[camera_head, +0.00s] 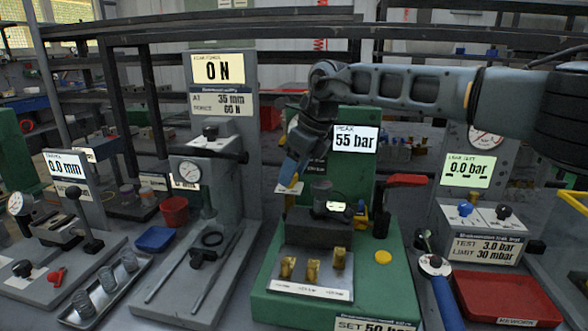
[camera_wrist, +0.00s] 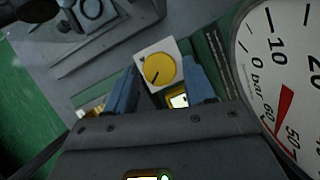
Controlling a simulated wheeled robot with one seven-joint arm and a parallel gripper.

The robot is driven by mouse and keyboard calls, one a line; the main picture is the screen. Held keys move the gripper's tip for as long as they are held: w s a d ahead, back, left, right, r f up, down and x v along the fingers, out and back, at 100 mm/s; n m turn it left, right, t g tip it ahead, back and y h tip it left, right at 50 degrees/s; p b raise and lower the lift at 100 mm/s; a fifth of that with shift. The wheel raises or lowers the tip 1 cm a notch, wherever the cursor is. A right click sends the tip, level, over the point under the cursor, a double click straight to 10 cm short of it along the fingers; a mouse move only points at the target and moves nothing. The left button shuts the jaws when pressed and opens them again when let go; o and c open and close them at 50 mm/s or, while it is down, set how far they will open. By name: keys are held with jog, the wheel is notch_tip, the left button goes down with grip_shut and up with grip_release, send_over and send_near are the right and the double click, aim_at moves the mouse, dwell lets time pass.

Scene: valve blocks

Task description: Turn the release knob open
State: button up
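A round yellow knob (camera_wrist: 158,69) with a dark pointer line sits on a white square plate in the wrist view. Its pointer slants to the lower left. My gripper (camera_wrist: 165,88) is open, with one blue finger on each side of the knob's line of sight; contact is not visible. In the head view my gripper (camera_head: 287,172) points down at the left of the green test stand (camera_head: 360,175). A yellow part on a white plate (camera_head: 291,187) shows just below the fingertips, mostly hidden by them. I cannot read a label on it.
A large gauge (camera_wrist: 285,90) is close on the right of the wrist view, needle between 50 and 60. The stand's display (camera_head: 355,139) reads peak 55 bar.

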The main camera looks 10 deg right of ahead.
jog(key=c, duration=0.8)
jog(key=shift+m, duration=0.4)
jog(key=shift+s+a+r+m+t+h+p, duration=0.1)
jog(key=shift+m+t+h+p, duration=0.35)
jog(key=shift+m, duration=0.65)
jog(key=m+h, duration=0.1)
jog(key=m, duration=0.2)
jog(key=shift+a+m+t+b, duration=0.15)
jog(key=shift+m+t+b, duration=0.15)
jog(key=shift+t+b, duration=0.05)
jog(key=m+b, duration=0.1)
jog(key=m+h, duration=0.1)
jog(key=m, duration=0.1)
jog(key=shift+s+a+f+m+h+b, duration=0.1)
jog(key=shift+a+f+m+h+b, duration=0.1)
jog(key=shift+m+h+b, duration=0.15)
jog(key=shift+a+r+m+h+b, duration=0.15)
jog(key=shift+m+h+b, duration=0.65)
jog(key=shift+m, duration=1.05)
